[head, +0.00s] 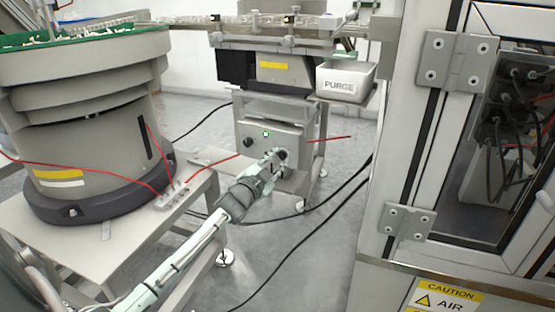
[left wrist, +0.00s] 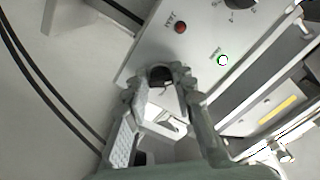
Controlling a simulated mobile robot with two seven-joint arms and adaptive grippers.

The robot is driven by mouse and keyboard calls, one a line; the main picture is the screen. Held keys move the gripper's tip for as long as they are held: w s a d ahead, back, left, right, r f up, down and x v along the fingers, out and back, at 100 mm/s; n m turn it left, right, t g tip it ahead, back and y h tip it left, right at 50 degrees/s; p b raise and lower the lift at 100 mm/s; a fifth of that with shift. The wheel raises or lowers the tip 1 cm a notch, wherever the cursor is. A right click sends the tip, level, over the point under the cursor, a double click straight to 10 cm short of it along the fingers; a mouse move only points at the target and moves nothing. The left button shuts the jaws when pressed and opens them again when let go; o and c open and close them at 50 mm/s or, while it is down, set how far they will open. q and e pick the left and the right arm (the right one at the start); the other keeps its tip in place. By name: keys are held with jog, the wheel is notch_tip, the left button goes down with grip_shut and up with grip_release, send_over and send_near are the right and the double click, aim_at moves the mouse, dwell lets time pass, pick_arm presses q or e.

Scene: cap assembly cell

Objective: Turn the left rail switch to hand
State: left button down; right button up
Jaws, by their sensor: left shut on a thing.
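A grey control box (head: 272,140) stands under the rail feeder in the head view. My left gripper (head: 276,157) reaches its front panel at the lower right. In the left wrist view my left gripper (left wrist: 160,82) is shut on a black rotary switch (left wrist: 160,73), with one finger on either side. The fingers hide much of the switch, so I cannot tell which setting it points to. A second black knob (head: 248,143) sits at the panel's left; part of a black knob (left wrist: 238,3) also shows at the wrist view's top edge. My right gripper is not in view.
The panel also carries a red button (left wrist: 180,27) and a lit white lamp (left wrist: 222,60). A bowl feeder (head: 85,140) on a table stands left, a PURGE bin (head: 345,82) above right, a cabinet (head: 395,150) at right. Cables cross the floor.

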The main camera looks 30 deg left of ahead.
pick_arm(q)
jog(key=c, duration=1.3)
grip_release()
jog(key=shift+o, duration=0.2)
jog(key=s+d, duration=0.1)
jog(key=s, duration=1)
jog(key=shift+s+d, duration=0.3)
jog(key=shift+s, duration=0.1)
